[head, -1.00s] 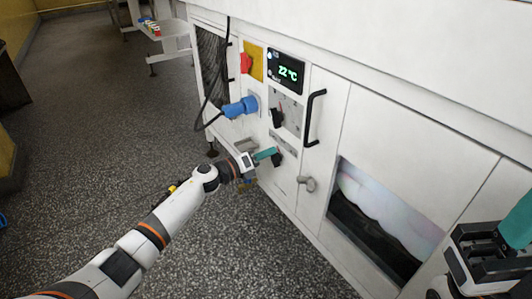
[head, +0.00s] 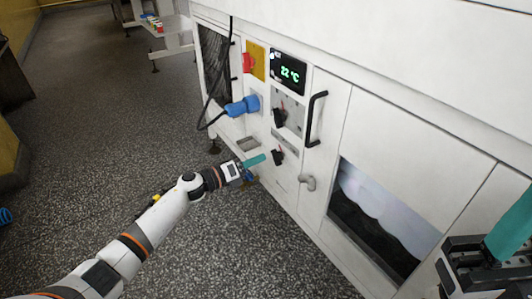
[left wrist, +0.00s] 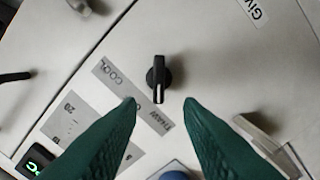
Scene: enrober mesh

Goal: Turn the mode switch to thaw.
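The mode switch is a black knob (head: 278,157) low on the white machine's front panel. In the left wrist view the knob (left wrist: 158,75) has a white pointer line aimed down, toward the THAW end of its label strip (left wrist: 118,82); COOL is at the other end. My left gripper (head: 263,158) is just left of the knob in the head view. In the left wrist view its two green fingers are apart and empty, the tips short of the knob. My right gripper (head: 488,255) is at the right edge, partly cut off; its finger gap is unclear.
Above the switch are another black knob (head: 280,118) and a display (head: 288,72) reading 22 °C. A blue plug (head: 243,106) with a cable is at the left. A black door handle (head: 315,118) and a grey latch (head: 307,182) are to the right.

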